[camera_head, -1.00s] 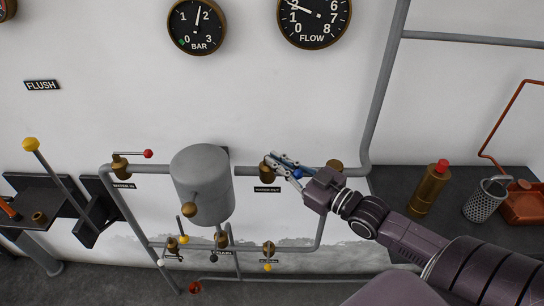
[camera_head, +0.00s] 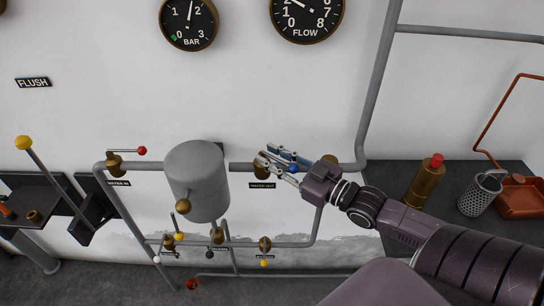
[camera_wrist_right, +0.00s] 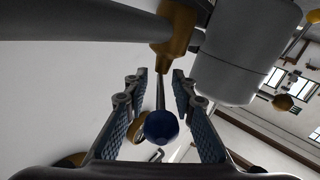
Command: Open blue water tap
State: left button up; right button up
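The blue water tap is a brass valve body (camera_head: 261,168) on the wall pipe above the WATER OUT label. Its lever ends in a round blue knob (camera_head: 293,169) and sticks out from the wall toward my gripper. My right gripper (camera_head: 279,160) is at this tap with its fingers spread. In the right wrist view, the blue knob (camera_wrist_right: 161,127) and its thin lever lie between the two padded fingers (camera_wrist_right: 158,105), with gaps on both sides. The brass valve body (camera_wrist_right: 177,35) is beyond the fingertips. My left gripper is not in view.
A grey tank (camera_head: 198,180) stands close left of the tap. A red-knobbed tap (camera_head: 115,163) is further left, and small yellow-, black- and white-knobbed taps sit below. A brass bottle-like cylinder (camera_head: 424,184) and a perforated metal cup (camera_head: 481,193) stand on the right counter.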

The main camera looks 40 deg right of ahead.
jog(key=shift+s, duration=0.15)
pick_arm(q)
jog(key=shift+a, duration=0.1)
pick_arm(e)
jog(key=v, duration=1.1)
jog(key=shift+s+d, duration=0.15)
jog(key=shift+s, duration=0.25)
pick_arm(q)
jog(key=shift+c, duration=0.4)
